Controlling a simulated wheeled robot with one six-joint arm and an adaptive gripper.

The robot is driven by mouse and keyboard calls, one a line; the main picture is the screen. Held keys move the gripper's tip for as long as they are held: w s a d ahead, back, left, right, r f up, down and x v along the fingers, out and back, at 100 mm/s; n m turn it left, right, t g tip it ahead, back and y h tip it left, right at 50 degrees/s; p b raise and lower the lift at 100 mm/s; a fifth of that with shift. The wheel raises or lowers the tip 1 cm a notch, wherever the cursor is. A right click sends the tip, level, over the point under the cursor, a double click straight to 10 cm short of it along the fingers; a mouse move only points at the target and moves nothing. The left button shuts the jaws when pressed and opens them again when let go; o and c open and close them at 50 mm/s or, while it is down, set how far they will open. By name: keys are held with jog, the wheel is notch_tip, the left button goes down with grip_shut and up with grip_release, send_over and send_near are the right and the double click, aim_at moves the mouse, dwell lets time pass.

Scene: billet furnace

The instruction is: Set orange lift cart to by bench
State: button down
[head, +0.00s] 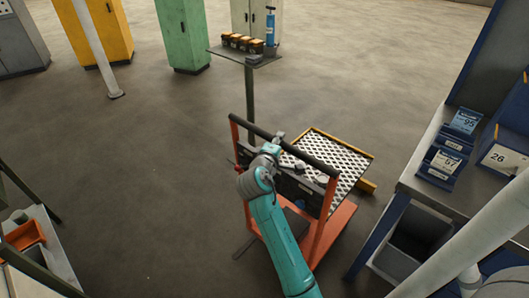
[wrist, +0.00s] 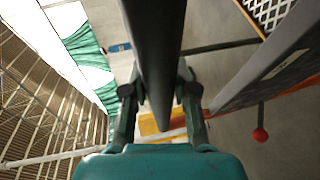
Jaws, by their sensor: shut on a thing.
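The orange lift cart (head: 316,236) stands on the floor in the middle of the head view, with a black handle bar (head: 315,160) and a patterned platform (head: 335,158). My gripper (head: 277,142) is at the handle bar. In the wrist view, my gripper's fingers (wrist: 160,92) sit on both sides of the dark bar (wrist: 155,40), shut on it. The bench (head: 405,183) with blue legs stands just right of the cart. A narrow strip of floor shows between the cart's base and the bench leg.
Blue bins (head: 445,160) sit on the bench, and a grey bin (head: 412,240) is beneath it. A small post-mounted shelf (head: 245,57) with orange-black boxes stands behind the cart. A shelf unit (head: 45,245) is at lower left. Floor to the left is clear.

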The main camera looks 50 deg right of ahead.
jog(key=d, duration=2.5)
jog(key=shift+w+d, duration=0.35)
jog(key=shift+d, duration=0.05)
jog(key=c, duration=0.9)
grip_release()
jog(key=shift+a, duration=0.15)
jog(key=v, duration=1.1)
jog(key=shift+s+a+r, duration=0.2)
jog(key=shift+a, duration=0.15)
